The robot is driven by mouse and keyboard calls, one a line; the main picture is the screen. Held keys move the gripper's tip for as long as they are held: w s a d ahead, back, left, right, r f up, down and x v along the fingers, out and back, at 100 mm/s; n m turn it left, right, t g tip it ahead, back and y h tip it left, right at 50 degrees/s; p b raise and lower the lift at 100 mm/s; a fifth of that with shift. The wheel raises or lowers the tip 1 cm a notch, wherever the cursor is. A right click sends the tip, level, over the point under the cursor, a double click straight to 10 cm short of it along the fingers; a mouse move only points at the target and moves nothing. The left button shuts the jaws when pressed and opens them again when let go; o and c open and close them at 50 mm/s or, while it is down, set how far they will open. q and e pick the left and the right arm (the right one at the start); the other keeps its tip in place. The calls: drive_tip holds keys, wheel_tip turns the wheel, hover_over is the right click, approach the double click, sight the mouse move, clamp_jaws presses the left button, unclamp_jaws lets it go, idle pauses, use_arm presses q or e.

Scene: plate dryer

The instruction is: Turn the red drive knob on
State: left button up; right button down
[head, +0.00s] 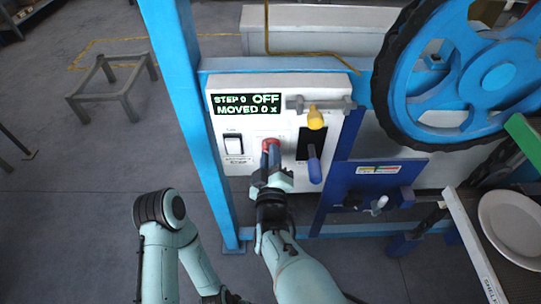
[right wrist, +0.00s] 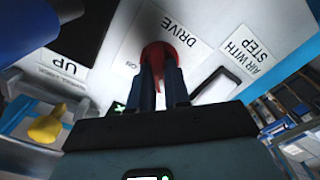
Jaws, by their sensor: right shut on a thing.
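The red drive knob (head: 265,144) is on the white control panel (head: 284,91), below the display. My right gripper (head: 271,158) is at the knob, with its fingers closed on it from both sides. In the right wrist view the red knob (right wrist: 159,52) shows between the two dark fingers (right wrist: 164,80), under an upside-down DRIVE label. A small ON mark is beside it; the knob's exact angle is partly hidden by the fingers. The display (head: 246,104) reads STEP 0, OFF and MOVED 0. My left gripper is not in view.
A white rocker switch (head: 233,144) is left of the knob. A blue-handled lever (head: 314,168) and a yellow knob (head: 315,117) are close on the right. A blue frame post (head: 183,100) stands left, and a big blue wheel (head: 425,85) is at right.

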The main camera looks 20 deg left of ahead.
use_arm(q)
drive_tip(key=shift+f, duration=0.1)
use_arm(e)
drive_tip(key=shift+m, duration=0.3)
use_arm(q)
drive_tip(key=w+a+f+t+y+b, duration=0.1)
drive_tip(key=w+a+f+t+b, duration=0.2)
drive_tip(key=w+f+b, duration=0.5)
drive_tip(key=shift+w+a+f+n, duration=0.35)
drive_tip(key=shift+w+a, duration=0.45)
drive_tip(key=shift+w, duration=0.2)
use_arm(e)
drive_tip(key=shift+d+m, duration=0.2)
drive_tip(key=shift+m, duration=8.4)
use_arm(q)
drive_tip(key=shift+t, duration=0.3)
use_arm(e)
drive_tip(key=c, duration=1.1)
unclamp_jaws()
